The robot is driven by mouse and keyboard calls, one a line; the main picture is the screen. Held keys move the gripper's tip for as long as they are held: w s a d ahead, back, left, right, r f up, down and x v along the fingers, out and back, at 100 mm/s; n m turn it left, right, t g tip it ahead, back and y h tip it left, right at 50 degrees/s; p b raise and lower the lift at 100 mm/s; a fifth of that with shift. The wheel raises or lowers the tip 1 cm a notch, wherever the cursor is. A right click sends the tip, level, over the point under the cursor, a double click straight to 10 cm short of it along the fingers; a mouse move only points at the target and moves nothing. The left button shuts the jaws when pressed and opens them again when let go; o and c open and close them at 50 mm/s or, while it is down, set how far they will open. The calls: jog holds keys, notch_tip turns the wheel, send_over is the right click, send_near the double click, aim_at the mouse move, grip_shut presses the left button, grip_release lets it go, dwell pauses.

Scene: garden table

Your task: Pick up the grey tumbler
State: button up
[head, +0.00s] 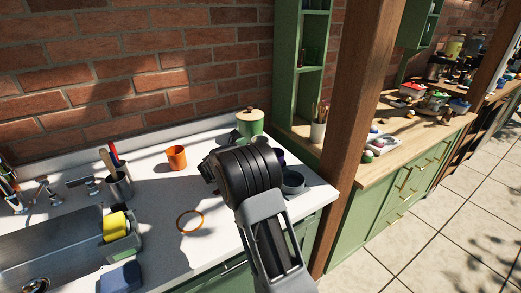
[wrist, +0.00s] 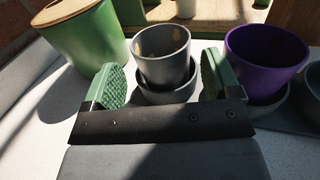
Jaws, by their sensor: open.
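The grey tumbler (wrist: 163,55) stands upright in a grey saucer (wrist: 168,95) in the wrist view, its mouth open to the top. My gripper (wrist: 163,80) is open, with one green pad to the left and one to the right of the tumbler and saucer. The tumbler lies a little beyond the palm, and nothing is held. Whether the pads touch it I cannot tell, but gaps seem to show on both sides. In the head view my dark wrist hides the tumbler and the fingertips.
A purple pot (wrist: 262,60) in a grey saucer stands close to the right pad. A green canister with a wooden lid (wrist: 82,35) stands close on the left. On the white counter (head: 150,215) are an orange cup (head: 176,158), an orange ring (head: 190,222) and a grey dish (head: 293,182).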

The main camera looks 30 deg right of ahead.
aim_at(265, 138)
jog(key=shift+p+x, duration=0.3)
jog(key=shift+x, duration=2.45)
jog(key=shift+c, duration=0.5)
jog(key=c, duration=0.6)
